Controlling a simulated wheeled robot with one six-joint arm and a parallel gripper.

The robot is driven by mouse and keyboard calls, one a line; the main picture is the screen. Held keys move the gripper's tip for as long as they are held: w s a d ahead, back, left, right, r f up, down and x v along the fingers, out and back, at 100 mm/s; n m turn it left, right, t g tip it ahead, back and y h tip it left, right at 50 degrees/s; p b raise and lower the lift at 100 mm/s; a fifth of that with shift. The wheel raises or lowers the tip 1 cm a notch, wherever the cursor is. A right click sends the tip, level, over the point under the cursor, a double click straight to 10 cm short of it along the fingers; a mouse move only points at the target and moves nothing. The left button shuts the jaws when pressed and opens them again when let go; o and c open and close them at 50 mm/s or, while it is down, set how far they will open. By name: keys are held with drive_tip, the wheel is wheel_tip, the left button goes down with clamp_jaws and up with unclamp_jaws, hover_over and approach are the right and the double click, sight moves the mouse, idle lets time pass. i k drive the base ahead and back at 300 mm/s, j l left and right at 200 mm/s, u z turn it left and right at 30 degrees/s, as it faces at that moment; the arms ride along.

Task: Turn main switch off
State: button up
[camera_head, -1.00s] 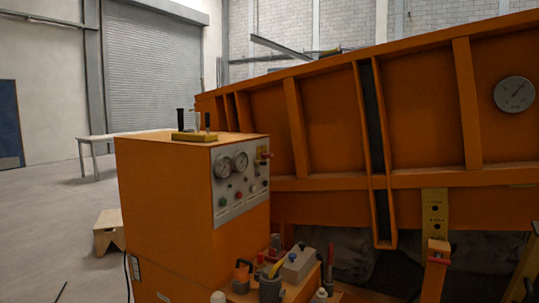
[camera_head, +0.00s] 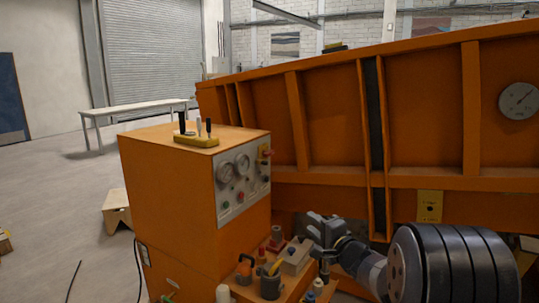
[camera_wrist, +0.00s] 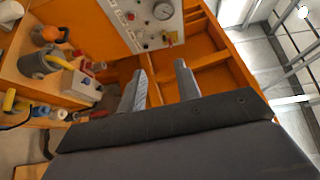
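The grey control panel (camera_head: 233,205) is on the side of the orange cabinet (camera_head: 165,190). A small red and yellow switch (camera_head: 266,153) sits at its upper right edge; I take it to be the main switch. In the wrist view a red handle (camera_wrist: 168,39) shows at the panel's edge, past my fingers. Its exact position is too small to tell. My gripper (camera_head: 312,226) is low and to the right of the panel, apart from it. In the wrist view, my gripper's fingers (camera_wrist: 161,84) are spread with nothing between them.
A low orange shelf below the panel holds a grey box (camera_head: 297,257), a grey jug (camera_head: 270,283) and several small items, close to my gripper. The large orange sandbed (camera_head: 330,130) stands behind. Lever handles (camera_head: 196,139) stand on the cabinet top. Open floor lies left.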

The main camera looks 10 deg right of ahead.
sight(265, 154)
drive_tip(key=i+l+u, duration=0.25)
drive_tip(key=i+l, duration=0.25)
drive_tip(key=i+l+u, duration=0.15)
drive_tip(key=l, duration=0.2)
drive_tip(key=i+l+u, duration=0.1)
drive_tip(key=i+l, duration=0.15)
drive_tip(key=i+l+u, duration=0.15)
drive_tip(key=l, duration=0.25)
drive_tip(key=i+l+u, duration=0.1)
drive_tip(key=l, duration=0.25)
drive_tip(key=i+l+u, duration=0.15)
drive_tip(key=i+l, duration=0.15)
drive_tip(key=i+l+u, duration=0.1)
drive_tip(key=l, duration=0.35)
